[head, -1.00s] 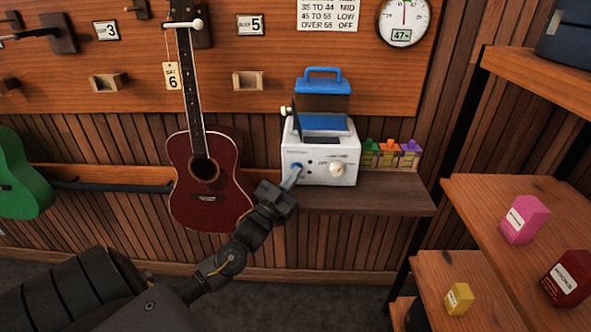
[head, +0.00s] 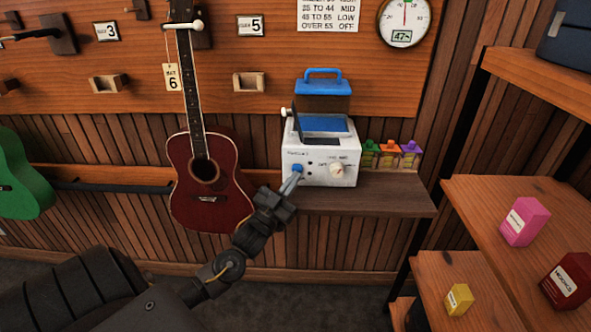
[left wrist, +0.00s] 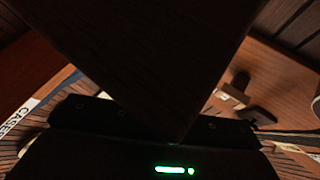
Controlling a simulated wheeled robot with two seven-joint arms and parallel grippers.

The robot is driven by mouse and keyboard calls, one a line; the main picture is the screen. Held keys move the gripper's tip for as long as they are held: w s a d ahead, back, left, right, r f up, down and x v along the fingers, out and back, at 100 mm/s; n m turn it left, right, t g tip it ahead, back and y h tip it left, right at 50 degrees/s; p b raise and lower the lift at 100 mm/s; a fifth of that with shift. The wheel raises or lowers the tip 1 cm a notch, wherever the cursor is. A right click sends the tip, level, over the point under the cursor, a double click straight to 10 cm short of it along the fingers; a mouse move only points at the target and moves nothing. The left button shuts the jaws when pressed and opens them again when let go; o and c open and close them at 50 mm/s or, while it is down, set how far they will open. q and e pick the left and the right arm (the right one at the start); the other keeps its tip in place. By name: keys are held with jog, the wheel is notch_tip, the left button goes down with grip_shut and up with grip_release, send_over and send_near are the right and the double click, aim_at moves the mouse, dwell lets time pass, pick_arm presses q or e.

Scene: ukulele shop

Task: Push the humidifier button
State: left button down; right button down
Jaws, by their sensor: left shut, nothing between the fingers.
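Whether the tips touch the front panel I cannot tell. In the left wrist view a large dark shape fills the middle and the button does not show. My right gripper is not in view.
A dark red ukulele (head: 206,180) hangs close to the left of my gripper. Wooden shelves (head: 470,200) with small boxes are at the right. A dial gauge (head: 404,20) hangs above.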

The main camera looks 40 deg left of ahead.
pick_arm(q)
jog(key=shift+s+d+f, duration=0.15)
jog(key=shift+d+f, duration=0.05)
jog(key=shift+d, duration=0.1)
jog(key=shift+s+d+r+p, duration=0.1)
jog(key=shift+s+d+p, duration=0.35)
jog(key=shift+s+p, duration=0.1)
jog(key=s+d, duration=0.1)
jog(key=s+d+p, duration=0.1)
jog(key=shift+s, duration=0.35)
jog(key=shift+a, duration=0.1)
